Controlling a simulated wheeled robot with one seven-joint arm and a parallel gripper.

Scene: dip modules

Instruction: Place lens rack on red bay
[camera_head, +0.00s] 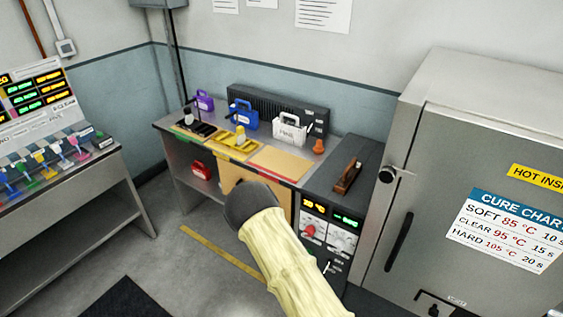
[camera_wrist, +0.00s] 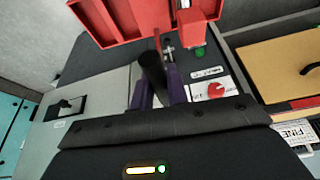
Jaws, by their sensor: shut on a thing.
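The red bay, marked by a red front strip, is a tan mat (camera_head: 280,163) on the bench top in the head view, with nothing on it. In the wrist view my gripper (camera_wrist: 160,75) is shut on a dark upright bar between its purple fingers. A red open frame (camera_wrist: 118,22), which looks like the lens rack, lies beyond the fingertips. The bar seems to be its handle, though the join is not clear. In the head view my arm hides the gripper and the rack, in front of the cabinet.
A white case (camera_head: 290,130) and a blue case (camera_head: 243,117) stand behind the bays. A yellow bay (camera_head: 232,143) lies left of the tan mat. The control unit with a red knob (camera_wrist: 216,90) is close to my gripper. A large grey oven (camera_head: 425,150) stands at right.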

